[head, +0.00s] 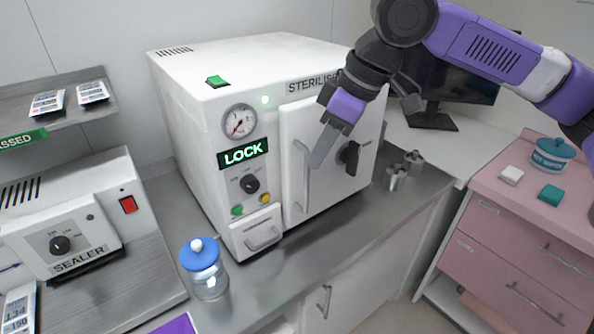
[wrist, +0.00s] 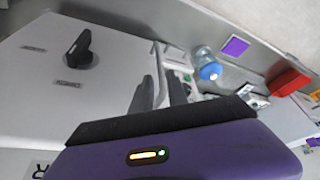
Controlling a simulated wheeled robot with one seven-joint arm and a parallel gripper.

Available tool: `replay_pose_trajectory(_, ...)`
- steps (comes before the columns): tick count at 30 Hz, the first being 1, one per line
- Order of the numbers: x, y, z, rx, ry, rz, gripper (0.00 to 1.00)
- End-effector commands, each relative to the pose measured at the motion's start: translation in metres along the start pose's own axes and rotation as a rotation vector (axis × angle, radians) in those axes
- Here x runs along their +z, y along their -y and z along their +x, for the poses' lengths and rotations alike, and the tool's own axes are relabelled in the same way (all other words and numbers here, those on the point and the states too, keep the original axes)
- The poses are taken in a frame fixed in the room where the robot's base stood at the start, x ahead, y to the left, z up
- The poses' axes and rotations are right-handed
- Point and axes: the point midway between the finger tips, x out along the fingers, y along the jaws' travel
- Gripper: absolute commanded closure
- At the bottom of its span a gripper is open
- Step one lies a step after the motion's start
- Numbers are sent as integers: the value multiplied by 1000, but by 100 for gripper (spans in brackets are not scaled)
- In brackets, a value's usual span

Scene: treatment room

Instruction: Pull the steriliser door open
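The white steriliser (head: 200,130) stands on the counter, with its door (head: 325,185) flush in the front. The door has a long upright bar handle (head: 304,185) near its left edge and a black knob (head: 349,157). The knob also shows in the wrist view (wrist: 78,48). My gripper (head: 318,156) is in front of the door, its fingertips close to the handle's right side. In the wrist view my fingers (wrist: 160,88) are apart, with a pale strip visible between them. I cannot tell whether they touch the handle.
A green LOCK display (head: 243,153) is lit beside the door. A blue-lidded jar (head: 204,268) stands in front on the left, near the sealer (head: 70,225). Small metal pots (head: 396,177) stand right of the steriliser. A pink cabinet (head: 515,240) is at right.

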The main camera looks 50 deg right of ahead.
Motion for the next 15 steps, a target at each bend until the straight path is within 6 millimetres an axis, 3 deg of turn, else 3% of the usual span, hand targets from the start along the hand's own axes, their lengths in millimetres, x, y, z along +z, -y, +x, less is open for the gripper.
replay_pose_trajectory(9,0,1,48,-1,1,0,80)
replay_pose_trajectory(15,0,1,66,0,1,0,80)
